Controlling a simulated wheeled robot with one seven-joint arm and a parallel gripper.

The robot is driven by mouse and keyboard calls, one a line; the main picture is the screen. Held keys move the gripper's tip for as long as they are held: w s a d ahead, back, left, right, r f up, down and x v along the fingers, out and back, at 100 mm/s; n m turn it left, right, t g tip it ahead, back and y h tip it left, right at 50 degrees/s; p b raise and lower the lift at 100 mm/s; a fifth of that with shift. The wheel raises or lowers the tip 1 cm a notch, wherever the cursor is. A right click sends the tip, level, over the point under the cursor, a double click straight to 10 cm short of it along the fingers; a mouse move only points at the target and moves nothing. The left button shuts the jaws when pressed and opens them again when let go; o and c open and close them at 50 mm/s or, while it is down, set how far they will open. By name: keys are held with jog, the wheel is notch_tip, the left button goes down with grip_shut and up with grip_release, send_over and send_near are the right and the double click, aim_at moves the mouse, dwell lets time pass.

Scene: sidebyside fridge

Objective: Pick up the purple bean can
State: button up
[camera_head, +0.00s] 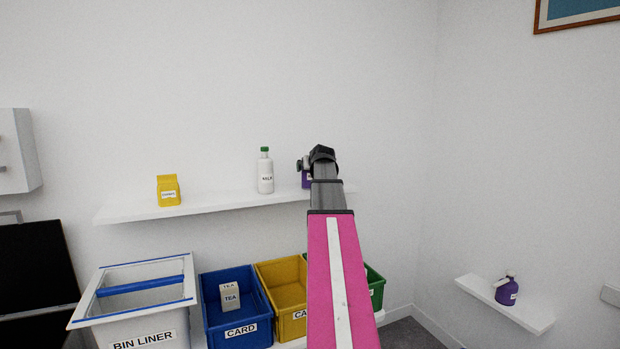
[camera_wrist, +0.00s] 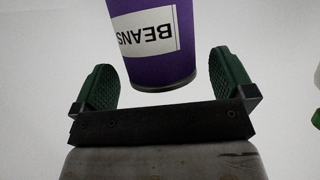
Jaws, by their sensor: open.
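The purple bean can (camera_wrist: 154,72) shows large in the wrist view, with a white label reading BEANS upside down. It lies between and just ahead of the two green finger pads of my gripper (camera_wrist: 168,92). The fingers are apart, with a visible gap on each side of the can. In the head view a small purple part of the can (camera_head: 306,180) shows on the white wall shelf (camera_head: 225,207). My gripper (camera_head: 308,163) and arm hide the rest of it there.
A milk bottle (camera_head: 265,173) stands left of my gripper on the shelf, with a yellow carton (camera_head: 168,191) further left. Below are a bin liner box (camera_head: 140,325), a blue card bin (camera_head: 240,330) holding a tea carton (camera_head: 231,298), and a yellow bin (camera_head: 292,322). A purple jug (camera_head: 507,292) is on a lower right shelf.

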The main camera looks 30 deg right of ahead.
jog(key=x, duration=0.3)
jog(key=shift+s, duration=0.15)
jog(key=c, duration=0.9)
jog(key=shift+c, duration=0.2)
jog(key=shift+r, duration=0.15)
